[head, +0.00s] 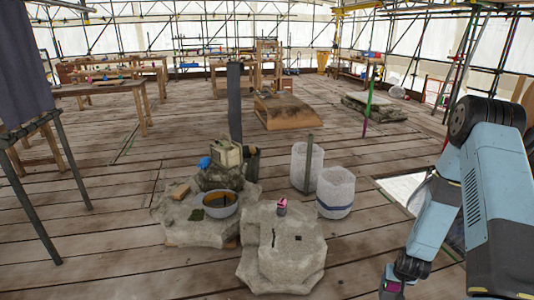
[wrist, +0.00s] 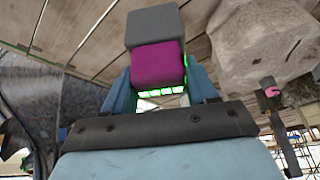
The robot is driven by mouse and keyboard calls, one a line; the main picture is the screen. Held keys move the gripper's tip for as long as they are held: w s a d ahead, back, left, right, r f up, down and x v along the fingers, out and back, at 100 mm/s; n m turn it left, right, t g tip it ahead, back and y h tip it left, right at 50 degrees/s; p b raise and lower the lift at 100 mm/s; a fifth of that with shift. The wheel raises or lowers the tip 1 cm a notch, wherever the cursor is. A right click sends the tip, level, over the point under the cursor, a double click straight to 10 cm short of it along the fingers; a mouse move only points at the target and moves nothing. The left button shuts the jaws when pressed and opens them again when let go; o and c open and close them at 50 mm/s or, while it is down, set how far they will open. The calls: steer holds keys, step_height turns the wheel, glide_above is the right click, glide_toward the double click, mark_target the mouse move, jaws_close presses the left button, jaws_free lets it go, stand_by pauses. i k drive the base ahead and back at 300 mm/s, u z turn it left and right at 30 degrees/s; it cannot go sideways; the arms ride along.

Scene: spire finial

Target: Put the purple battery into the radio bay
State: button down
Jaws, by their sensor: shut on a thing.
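The purple battery (wrist: 158,65) is held between the blue fingers of my gripper (wrist: 160,88) in the wrist view. A dark grey block (wrist: 152,26) adjoins its far end; I cannot tell if it is part of the battery. A bright green edge shows behind it. In the head view, my gripper (head: 392,285) is low at the bottom right, with a purple patch of the battery (head: 393,287) showing. It is apart from the stone block. A small pink and dark item (head: 282,207) stands on that block. I cannot clearly make out the radio or its bay.
The pale stone block (head: 290,265) stands front centre. Beside it, a stone slab (head: 180,232) carries a grey bowl (head: 221,204) and other items. Two whitish buckets (head: 336,192) stand behind. A floor opening (head: 405,190) lies at right near my arm. Planks between block and arm are clear.

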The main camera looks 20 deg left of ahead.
mark_target(229, 156)
steer(key=z, duration=0.3)
steer(key=i, duration=6.35)
steer(key=z, duration=2.45)
steer(key=i, duration=0.2)
steer(key=u, duration=3.25)
